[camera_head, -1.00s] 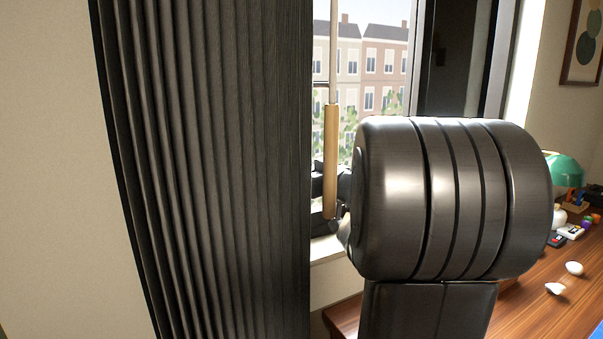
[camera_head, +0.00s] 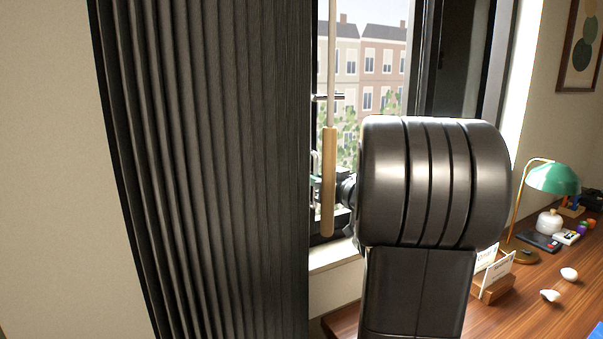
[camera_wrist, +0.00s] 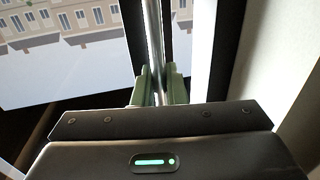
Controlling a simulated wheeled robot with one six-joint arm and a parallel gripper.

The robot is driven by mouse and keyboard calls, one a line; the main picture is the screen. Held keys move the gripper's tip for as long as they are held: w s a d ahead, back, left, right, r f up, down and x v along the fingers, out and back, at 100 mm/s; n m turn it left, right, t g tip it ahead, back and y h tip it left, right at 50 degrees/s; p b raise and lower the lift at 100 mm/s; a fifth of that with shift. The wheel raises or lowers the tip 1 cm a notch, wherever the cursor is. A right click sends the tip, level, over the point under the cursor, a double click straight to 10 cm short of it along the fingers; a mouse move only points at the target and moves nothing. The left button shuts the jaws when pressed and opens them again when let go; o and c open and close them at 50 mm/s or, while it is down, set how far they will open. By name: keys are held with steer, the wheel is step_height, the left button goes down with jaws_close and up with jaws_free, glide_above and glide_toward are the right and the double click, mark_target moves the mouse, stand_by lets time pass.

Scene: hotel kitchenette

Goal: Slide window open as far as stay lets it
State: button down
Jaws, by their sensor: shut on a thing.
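The window (camera_head: 383,62) has a dark frame (camera_head: 428,60) and is partly hidden by the dark curtain. My gripper (camera_wrist: 158,88) is shut on a slim upright silver bar (camera_wrist: 153,40), apparently the window's pull handle, with one green finger on each side. In the head view my gripper (camera_head: 316,192) is at the window's lower left. A hanging wand with a wooden grip (camera_head: 329,180) and the curtain edge partly cover it there. I cannot make out how far the window is open, and I cannot identify the stay.
The dark pleated curtain (camera_head: 210,170) hangs close on the left. The pale sill (camera_head: 336,254) runs under the window. At right, a wooden desk (camera_head: 525,305) holds a green lamp (camera_head: 553,178), a card stand (camera_head: 497,288), white egg-like pieces (camera_head: 569,274) and small items.

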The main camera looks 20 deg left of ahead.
steer(key=w+d+p, duration=0.1)
steer(key=w, duration=0.1)
steer(key=w+d+p, duration=0.1)
steer(key=d, duration=0.1)
steer(key=shift+w+d, duration=0.2)
steer(key=shift+w, duration=0.2)
steer(key=c, duration=1.6)
jaws_free()
steer(key=shift+o, duration=0.2)
steer(key=shift+s, duration=0.1)
steer(key=v, duration=1.3)
steer(key=shift+d, duration=0.35)
steer(key=shift+a, duration=0.1)
